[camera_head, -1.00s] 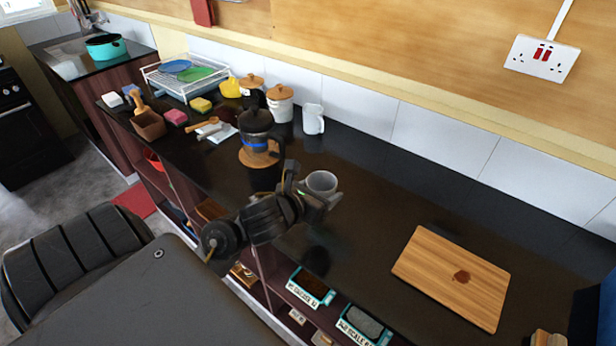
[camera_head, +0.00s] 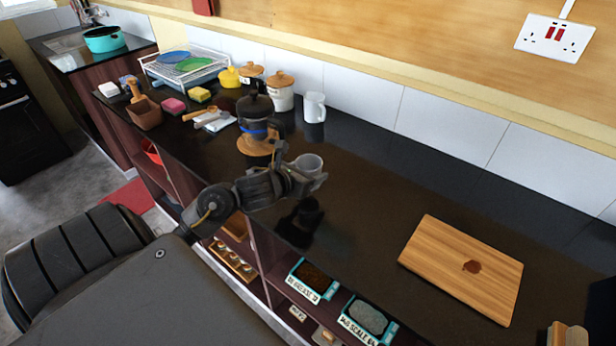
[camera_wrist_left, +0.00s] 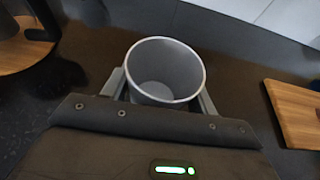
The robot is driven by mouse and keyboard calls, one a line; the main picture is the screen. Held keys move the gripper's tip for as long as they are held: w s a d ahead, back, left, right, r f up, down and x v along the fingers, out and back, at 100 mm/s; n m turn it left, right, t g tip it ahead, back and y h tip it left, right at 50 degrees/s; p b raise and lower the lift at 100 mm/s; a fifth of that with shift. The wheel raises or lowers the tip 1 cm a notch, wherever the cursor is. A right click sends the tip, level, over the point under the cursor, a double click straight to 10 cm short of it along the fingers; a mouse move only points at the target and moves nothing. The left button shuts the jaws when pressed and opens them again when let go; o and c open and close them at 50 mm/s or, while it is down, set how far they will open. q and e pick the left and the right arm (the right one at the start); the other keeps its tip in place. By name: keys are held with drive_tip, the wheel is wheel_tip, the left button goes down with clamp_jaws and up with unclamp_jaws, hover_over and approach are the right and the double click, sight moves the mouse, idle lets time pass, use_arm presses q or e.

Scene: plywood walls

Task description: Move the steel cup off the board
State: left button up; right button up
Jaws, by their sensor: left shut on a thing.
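The steel cup (camera_head: 308,163) is grey, open at the top and roughly upright. My left gripper (camera_head: 312,180) is shut on it, and in the left wrist view the cup (camera_wrist_left: 165,72) sits between the two fingers (camera_wrist_left: 160,92). The cup is over the dark counter, well left of the wooden board; whether its base touches the counter is hidden. The board (camera_head: 450,275) lies on the counter at the right with a brown stain on it. Its edge also shows in the left wrist view (camera_wrist_left: 297,115). My right gripper is not in view.
A French press (camera_head: 256,120) stands on a round wooden mat behind and left of the cup. A white mug (camera_head: 314,106) and lidded jars stand by the tiled wall. The counter (camera_head: 365,200) between cup and board is clear. Open shelves lie below the front edge.

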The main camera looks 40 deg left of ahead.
use_arm(q)
drive_tip(key=f, duration=0.1)
drive_tip(key=f+b, duration=0.2)
drive_tip(key=f, duration=0.1)
drive_tip(key=shift+w+a, duration=0.15)
drive_tip(key=shift+a, duration=0.1)
drive_tip(key=shift+r, duration=0.1)
drive_tip(key=o, duration=1)
